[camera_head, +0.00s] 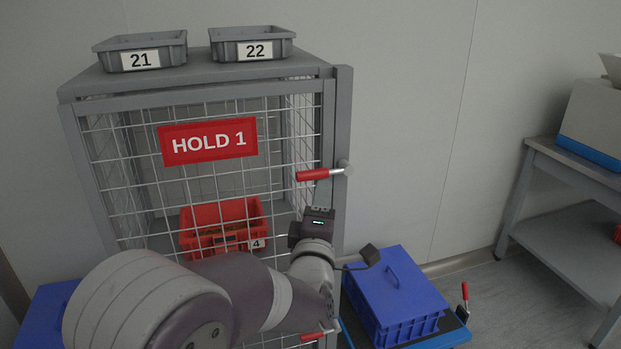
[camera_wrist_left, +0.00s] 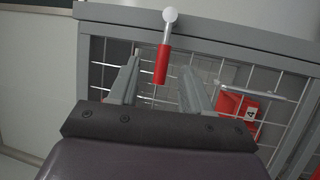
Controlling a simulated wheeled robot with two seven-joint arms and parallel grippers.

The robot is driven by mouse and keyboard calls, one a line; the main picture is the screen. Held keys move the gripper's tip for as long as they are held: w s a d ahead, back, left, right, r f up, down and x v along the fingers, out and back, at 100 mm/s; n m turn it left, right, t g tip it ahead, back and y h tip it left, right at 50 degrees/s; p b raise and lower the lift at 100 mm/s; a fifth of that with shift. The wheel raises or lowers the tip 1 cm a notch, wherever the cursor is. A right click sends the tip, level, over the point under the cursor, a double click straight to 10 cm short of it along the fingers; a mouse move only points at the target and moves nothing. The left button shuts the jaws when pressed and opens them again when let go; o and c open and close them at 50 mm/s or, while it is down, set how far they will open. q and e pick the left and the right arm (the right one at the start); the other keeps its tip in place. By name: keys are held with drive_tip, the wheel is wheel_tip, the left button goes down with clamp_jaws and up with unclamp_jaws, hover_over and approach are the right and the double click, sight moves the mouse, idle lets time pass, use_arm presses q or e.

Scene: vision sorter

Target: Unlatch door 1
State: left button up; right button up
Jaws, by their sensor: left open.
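A grey cage with a wire mesh door carries a red HOLD 1 sign (camera_head: 207,141). The door's upper latch handle (camera_head: 311,174) has a red grip, lies about level, and joins a metal pivot on the right post. My left gripper (camera_head: 321,194) is at the mesh just below this handle. In the left wrist view my left gripper (camera_wrist_left: 160,68) is open, and the red grip (camera_wrist_left: 161,64) appears between its fingers, with gaps on both sides. Whether the grip is at fingertip depth I cannot tell. My right gripper is not in view.
A red bin (camera_head: 190,234) labelled 4 is inside the cage. Grey trays 21 (camera_head: 110,57) and 22 (camera_head: 240,35) stand on top. A lower red handle (camera_head: 312,337) shows beside my arm. A blue lidded crate (camera_head: 385,285) stands right of the cage, and a grey bench (camera_head: 570,165) further right.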

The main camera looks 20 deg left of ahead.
use_arm(q)
drive_tip(key=v, duration=0.4)
drive_tip(key=shift+s+r, duration=0.35)
drive_tip(key=p+v, duration=0.6)
drive_tip(key=v, duration=0.6)
drive_tip(key=shift+s+f, duration=0.2)
drive_tip(key=shift+s, duration=0.1)
